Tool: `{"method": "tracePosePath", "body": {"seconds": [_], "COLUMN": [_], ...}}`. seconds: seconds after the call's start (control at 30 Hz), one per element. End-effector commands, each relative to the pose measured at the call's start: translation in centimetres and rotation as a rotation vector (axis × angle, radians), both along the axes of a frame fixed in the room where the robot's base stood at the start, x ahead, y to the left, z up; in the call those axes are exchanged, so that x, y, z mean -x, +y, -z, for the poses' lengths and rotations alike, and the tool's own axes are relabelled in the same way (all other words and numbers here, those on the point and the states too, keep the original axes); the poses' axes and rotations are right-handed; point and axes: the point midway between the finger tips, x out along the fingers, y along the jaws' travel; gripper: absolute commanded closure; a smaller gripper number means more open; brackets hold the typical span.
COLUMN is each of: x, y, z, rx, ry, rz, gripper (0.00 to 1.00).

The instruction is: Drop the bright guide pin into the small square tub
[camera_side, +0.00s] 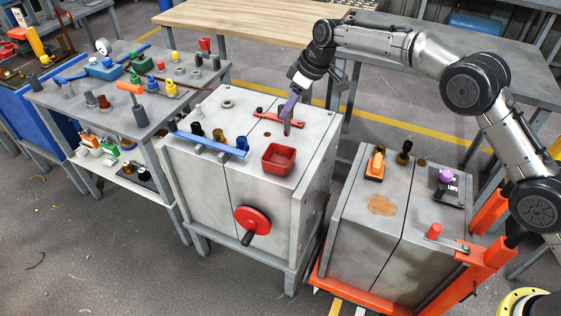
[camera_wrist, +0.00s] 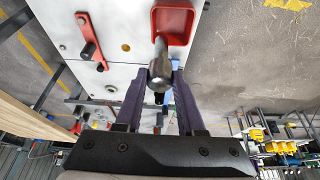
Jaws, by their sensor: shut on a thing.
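My gripper (camera_side: 289,108) is shut on a shiny metal guide pin (camera_side: 287,128), which hangs down from the fingers above the top of the middle grey cabinet (camera_side: 225,135). In the wrist view the pin (camera_wrist: 160,74) sits between the purple fingertips (camera_wrist: 161,84), its rounded end towards the camera. The small red square tub (camera_side: 279,159) stands on the same top, in front of the pin and slightly left. In the wrist view the tub (camera_wrist: 175,22) is at the upper edge, and the pin's far end overlaps its lower left rim.
A red bar with dark pegs (camera_wrist: 89,42) lies close to the pin. A blue rail with dark and brass cylinders (camera_side: 210,142) lies left of the tub. A lower grey cabinet (camera_side: 400,210) stands to the right, a tool-covered table (camera_side: 60,104) to the left.

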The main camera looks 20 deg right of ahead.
Motion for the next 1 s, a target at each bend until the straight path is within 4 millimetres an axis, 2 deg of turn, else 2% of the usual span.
{"method": "tracePosePath", "body": {"seconds": [0.17,0.6,1.0], "x": [0.3,0.3,0.2], "y": [0.8,0.7,0.7], "z": [0.6,5.0,5.9], "rx": [0.000,-0.001,-0.001], "ry": [0.002,0.001,-0.002], "rz": [-0.012,-0.011,-0.011], "gripper": [1.00,1.00,1.00]}}
